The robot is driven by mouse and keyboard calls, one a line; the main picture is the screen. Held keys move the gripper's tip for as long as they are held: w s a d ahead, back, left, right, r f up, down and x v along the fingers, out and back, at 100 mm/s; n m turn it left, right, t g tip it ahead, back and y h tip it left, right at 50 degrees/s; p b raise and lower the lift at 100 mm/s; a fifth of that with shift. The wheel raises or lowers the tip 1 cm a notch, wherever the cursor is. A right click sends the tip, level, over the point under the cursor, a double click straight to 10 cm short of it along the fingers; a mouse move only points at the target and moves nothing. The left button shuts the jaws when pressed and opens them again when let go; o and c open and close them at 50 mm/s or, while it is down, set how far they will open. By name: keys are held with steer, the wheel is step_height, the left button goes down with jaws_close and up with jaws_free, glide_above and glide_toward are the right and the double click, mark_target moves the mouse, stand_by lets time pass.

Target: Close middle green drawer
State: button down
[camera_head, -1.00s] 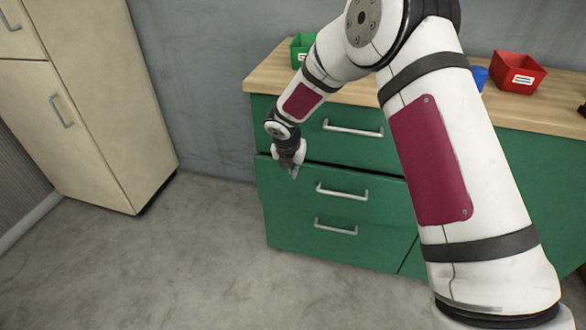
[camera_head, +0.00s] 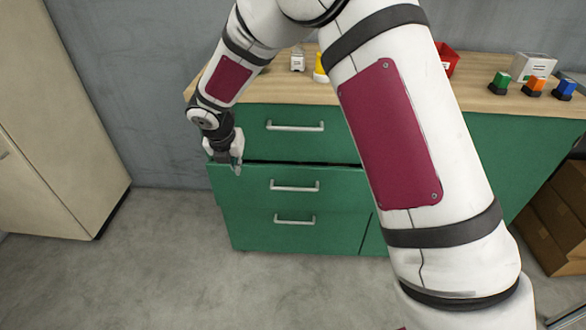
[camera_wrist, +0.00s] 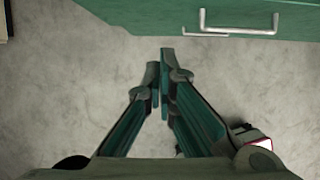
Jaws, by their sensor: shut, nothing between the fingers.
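The middle green drawer (camera_head: 345,192) has a silver bar handle (camera_head: 294,186). A dark gap along its top edge shows that it stands slightly open. My gripper (camera_head: 237,168) is at the left end of this drawer's front, close to its top edge; I cannot tell whether it touches. In the wrist view, my gripper's fingers (camera_wrist: 160,68) are together and empty, over grey floor. A green drawer front (camera_wrist: 160,14) with a silver handle (camera_wrist: 238,30) crosses the upper right there, apart from the fingertips in the picture.
The top drawer (camera_head: 345,140) looks shut. The wooden counter (camera_head: 478,95) carries a red bin (camera_head: 447,60), a white box (camera_head: 532,66) and several coloured items. A beige cabinet (camera_head: 60,140) stands left, cardboard boxes (camera_head: 555,215) right. Floor in front is clear.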

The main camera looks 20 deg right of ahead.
mark_target(358, 182)
steer(key=s+d+f+n+h, duration=0.2)
steer(key=s+d+f+h, duration=0.25)
steer(key=d, duration=0.25)
steer(key=s+d+f+n+g+h, duration=0.1)
steer(key=s+d+f+h, duration=0.3)
steer(key=d, duration=0.4)
steer(key=s+d+f+n+h, duration=0.2)
steer(key=s+d+f+h, duration=0.15)
steer(key=d+f, duration=0.3)
steer(key=shift+w+d+r+n+t+h+b, duration=0.7)
steer(key=shift+w+d, duration=0.65)
steer(key=shift+d, duration=1.05)
steer(key=shift+w+d+r+n+t+h+b, duration=0.15)
steer(key=shift+w+d+n+t+b, duration=0.45)
steer(key=shift+w+d, duration=1.3)
steer(key=shift+w+d+r+n+t+h+b, duration=0.4)
steer(key=shift+w+d+n+t, duration=0.6)
steer(key=shift+d, duration=1.9)
steer(key=shift+s+m, duration=0.1)
steer(key=shift+m, duration=0.2)
